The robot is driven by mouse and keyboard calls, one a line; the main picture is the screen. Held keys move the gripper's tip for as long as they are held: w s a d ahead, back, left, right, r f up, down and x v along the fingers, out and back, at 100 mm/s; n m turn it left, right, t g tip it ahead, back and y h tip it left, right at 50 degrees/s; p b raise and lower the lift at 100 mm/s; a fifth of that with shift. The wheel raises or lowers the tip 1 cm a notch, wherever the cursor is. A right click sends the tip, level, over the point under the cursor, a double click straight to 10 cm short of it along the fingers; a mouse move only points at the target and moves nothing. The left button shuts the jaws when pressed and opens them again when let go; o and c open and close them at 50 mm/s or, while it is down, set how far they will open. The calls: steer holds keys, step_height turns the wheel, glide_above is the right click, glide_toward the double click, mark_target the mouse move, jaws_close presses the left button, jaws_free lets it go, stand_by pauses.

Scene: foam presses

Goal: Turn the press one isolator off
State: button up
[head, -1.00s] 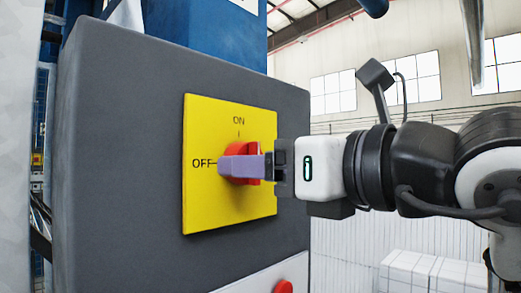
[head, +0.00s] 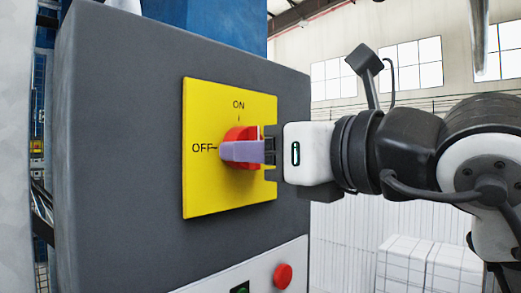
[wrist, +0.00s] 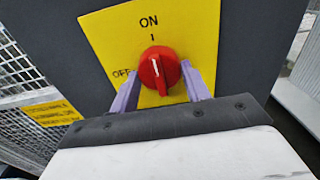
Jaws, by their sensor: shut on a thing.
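The isolator is a red rotary knob (head: 240,134) on a yellow plate (head: 205,185) marked ON at the top and OFF at the left. In the wrist view the knob (wrist: 159,72) has a white line that points up towards the ON tick. My gripper (head: 243,152) comes in from the right in the head view, with its purple fingers at the knob. The near finger hides part of the knob in the head view.
The plate sits on a dark grey cabinet (head: 120,120). Below it is a light panel with a red button (head: 283,276) and a green button (head: 240,288), partly cut off. A mesh guard (wrist: 30,85) with a yellow sign is at the left of the wrist view. White blocks stand at the lower right.

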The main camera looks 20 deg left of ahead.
steer(key=shift+w+r+n+b, duration=0.1)
steer(key=shift+n+b, duration=0.45)
steer(key=shift+n, duration=3.85)
steer(key=shift+w+r+n+b, duration=0.1)
steer(key=shift+n+b, duration=0.4)
steer(key=shift+n, duration=3.9)
steer(key=o, duration=1)
steer(key=shift+s+d, duration=0.1)
steer(key=shift+d, duration=0.05)
steer(key=b+v, duration=0.4)
steer(key=v, duration=0.9)
steer(key=shift+s+d, duration=0.1)
steer(key=shift+d, duration=0.2)
